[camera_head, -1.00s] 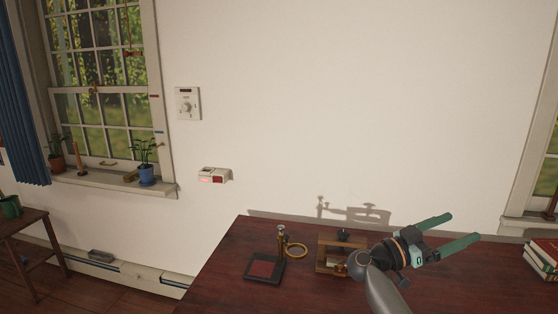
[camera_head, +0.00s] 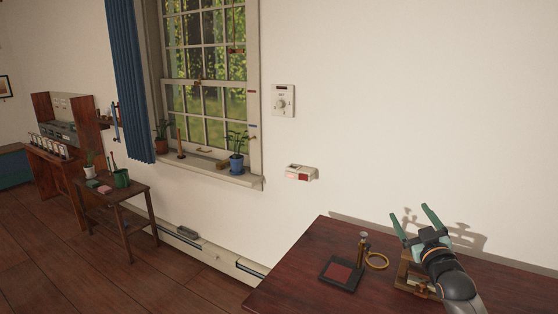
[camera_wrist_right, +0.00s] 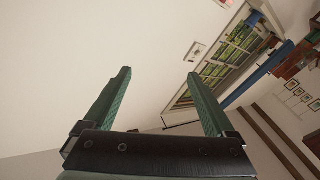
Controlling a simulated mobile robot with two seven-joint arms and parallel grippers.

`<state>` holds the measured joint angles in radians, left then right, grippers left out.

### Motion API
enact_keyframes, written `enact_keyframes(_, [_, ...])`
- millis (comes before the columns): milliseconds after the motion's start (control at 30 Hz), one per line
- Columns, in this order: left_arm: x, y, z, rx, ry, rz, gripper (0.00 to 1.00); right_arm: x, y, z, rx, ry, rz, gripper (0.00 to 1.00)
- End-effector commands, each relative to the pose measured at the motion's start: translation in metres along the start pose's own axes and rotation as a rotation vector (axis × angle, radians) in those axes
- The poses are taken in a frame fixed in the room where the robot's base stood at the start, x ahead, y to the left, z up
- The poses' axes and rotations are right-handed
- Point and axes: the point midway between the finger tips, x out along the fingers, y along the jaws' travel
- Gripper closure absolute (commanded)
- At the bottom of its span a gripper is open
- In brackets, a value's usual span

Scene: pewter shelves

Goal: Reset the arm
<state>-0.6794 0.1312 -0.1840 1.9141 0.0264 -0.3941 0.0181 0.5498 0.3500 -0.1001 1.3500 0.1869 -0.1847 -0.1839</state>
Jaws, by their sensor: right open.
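My right gripper (camera_head: 418,218) is raised over the right part of the dark red table (camera_head: 300,268) in the head view. Its two green fingers are spread apart and point up and away. In the right wrist view the gripper (camera_wrist_right: 158,95) is open with nothing between its fingers, only the wall and a tilted window behind. My left gripper is not in view.
On the table are a dark red-topped pad (camera_head: 340,273), a brass stamp (camera_head: 363,247), a brass ring (camera_head: 377,261) and a wooden frame (camera_head: 405,271) partly hidden by my right arm. A small side table (camera_head: 115,197) stands left. Open floor lies between.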

Motion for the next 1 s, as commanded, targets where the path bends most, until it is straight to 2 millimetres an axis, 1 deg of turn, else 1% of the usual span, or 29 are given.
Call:
enact_keyframes(33, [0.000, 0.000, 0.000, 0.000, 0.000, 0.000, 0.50, -0.001, 0.000, 0.014, 0.011, -0.066, 0.001, 0.10])
enact_keyframes(167, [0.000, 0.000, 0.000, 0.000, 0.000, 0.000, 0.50, -0.006, 0.006, 0.049, 0.048, -0.232, 0.035, 0.10])
enact_keyframes(200, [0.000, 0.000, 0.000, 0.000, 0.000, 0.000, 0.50, -0.018, -0.013, 0.066, 0.051, -0.247, 0.005, 0.10])
enact_keyframes(267, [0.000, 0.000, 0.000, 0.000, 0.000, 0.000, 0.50, -0.033, -0.031, 0.083, 0.055, -0.269, -0.023, 0.10])
enact_keyframes(367, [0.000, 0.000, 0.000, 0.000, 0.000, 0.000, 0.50, -0.061, -0.060, 0.111, 0.064, -0.311, -0.066, 0.10])
enact_keyframes(400, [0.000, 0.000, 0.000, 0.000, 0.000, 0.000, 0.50, -0.074, -0.072, 0.123, 0.068, -0.331, -0.084, 0.10])
enact_keyframes(467, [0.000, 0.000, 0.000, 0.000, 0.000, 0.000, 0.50, -0.096, -0.092, 0.141, 0.078, -0.362, -0.114, 0.10])
enact_keyframes(567, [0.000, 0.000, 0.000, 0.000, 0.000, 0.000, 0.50, -0.140, -0.125, 0.171, 0.100, -0.422, -0.166, 0.10])
enact_keyframes(600, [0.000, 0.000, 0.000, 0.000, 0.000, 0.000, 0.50, -0.161, -0.140, 0.182, 0.111, -0.448, -0.188, 0.10])
enact_keyframes(667, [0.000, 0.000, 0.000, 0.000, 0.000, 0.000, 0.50, -0.195, -0.160, 0.198, 0.130, -0.491, -0.220, 0.10])
enact_keyframes(700, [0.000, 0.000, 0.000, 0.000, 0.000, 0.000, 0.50, -0.218, -0.173, 0.207, 0.144, -0.519, -0.241, 0.10])
enact_keyframes(767, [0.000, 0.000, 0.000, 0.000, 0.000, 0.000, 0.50, -0.253, -0.191, 0.218, 0.166, -0.562, -0.271, 0.10])
enact_keyframes(800, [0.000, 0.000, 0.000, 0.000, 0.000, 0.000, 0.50, -0.277, -0.202, 0.225, 0.181, -0.590, -0.288, 0.10])
enact_keyframes(833, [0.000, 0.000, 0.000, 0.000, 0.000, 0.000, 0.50, -0.295, -0.210, 0.228, 0.194, -0.612, -0.301, 0.10])
enact_keyframes(867, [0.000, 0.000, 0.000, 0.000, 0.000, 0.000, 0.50, -0.312, -0.217, 0.232, 0.206, -0.634, -0.312, 0.10])
enact_keyframes(900, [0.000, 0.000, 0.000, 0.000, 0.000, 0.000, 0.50, -0.335, -0.225, 0.235, 0.222, -0.661, -0.327, 0.10])
enact_keyframes(1000, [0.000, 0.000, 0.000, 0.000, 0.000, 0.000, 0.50, -0.386, -0.242, 0.238, 0.260, -0.724, -0.355, 0.10])
